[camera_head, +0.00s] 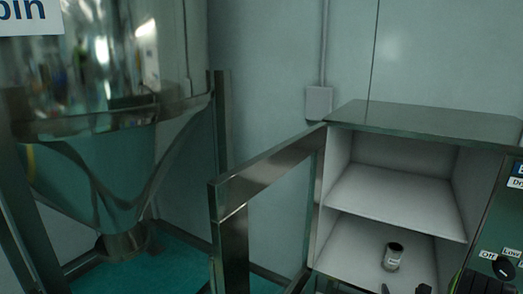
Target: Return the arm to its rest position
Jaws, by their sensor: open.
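My gripper (405,288) shows only at the bottom edge of the head view, as two dark fingertips set apart. It is open, with nothing between the tips. A small grey cup (393,258) with a white label and a dark open top stands upright on the lower level of the white-lined cabinet (428,119). The fingertips appear just below and in front of the cup, apart from it in the picture. The exact gap cannot be told. The rest of my arm is mostly out of view.
The cabinet's framed glass door (262,165) stands open to the left. Its shelf (395,202) is empty. A control panel (500,240) with a dark knob (503,268) is at right. A large shiny metal hopper (110,75) on a frame fills the left.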

